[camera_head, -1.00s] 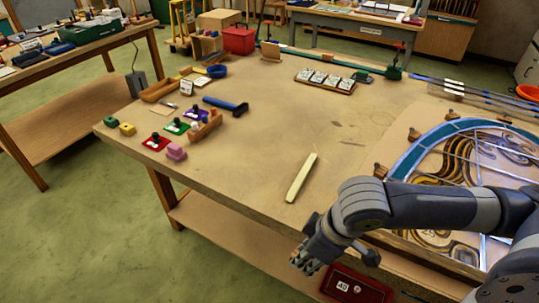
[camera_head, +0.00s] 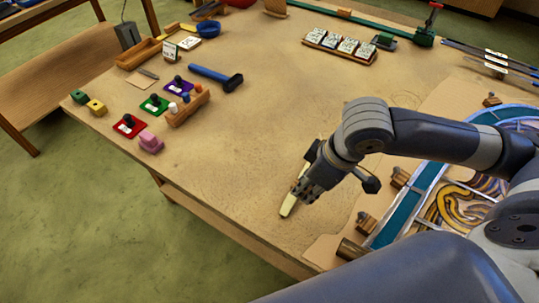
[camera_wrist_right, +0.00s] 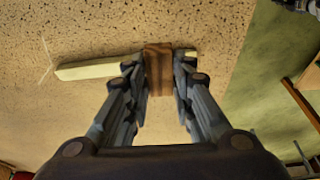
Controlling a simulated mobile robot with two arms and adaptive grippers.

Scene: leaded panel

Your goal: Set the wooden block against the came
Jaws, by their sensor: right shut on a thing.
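My right gripper (camera_head: 303,188) is shut on a small brown wooden block, seen between its fingers in the right wrist view (camera_wrist_right: 158,70). In the head view the fingers largely hide the block. The gripper is low over the table, above a pale cream strip (camera_head: 289,206); the strip also shows behind the fingers in the wrist view (camera_wrist_right: 95,69). I cannot tell whether the block touches the strip or the table. The leaded panel (camera_head: 400,212), with blue border glass and grey came lines, lies to the right, partly hidden by my arm. My left gripper is out of view.
Wooden blocks (camera_head: 366,222) stand along the panel's left edge. A blue-handled hammer (camera_head: 213,76), coloured cards and a wooden holder (camera_head: 188,107) lie at left. A tray of white tiles (camera_head: 340,46) is at the back. The table middle is clear.

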